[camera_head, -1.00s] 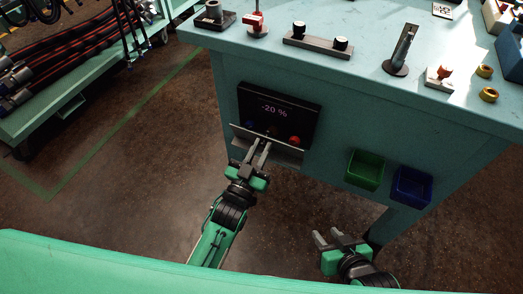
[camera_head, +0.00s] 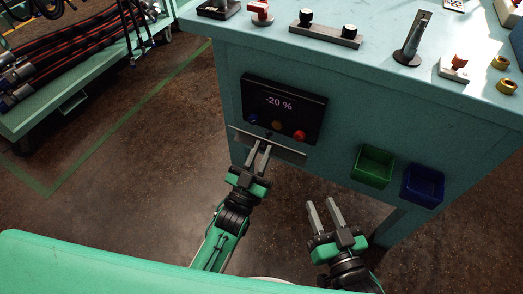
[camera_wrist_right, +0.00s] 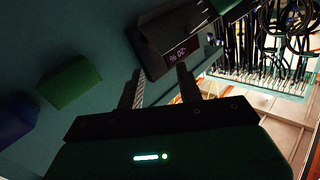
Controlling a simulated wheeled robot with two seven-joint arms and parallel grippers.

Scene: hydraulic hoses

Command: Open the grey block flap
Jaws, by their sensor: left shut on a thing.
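The grey flap (camera_head: 287,153) is a thin plate along the lower edge of a black panel block (camera_head: 285,103) on the side of the teal bench. It stands out from the block, and the blue, yellow and red buttons above it show.
A green bin (camera_head: 373,166) and a blue bin (camera_head: 423,185) hang on the bench side, right of the block. Knobs, a grey lever (camera_head: 414,38) and small fittings stand on the bench top (camera_head: 370,65). A hose cart is at the left. Floor between is clear.

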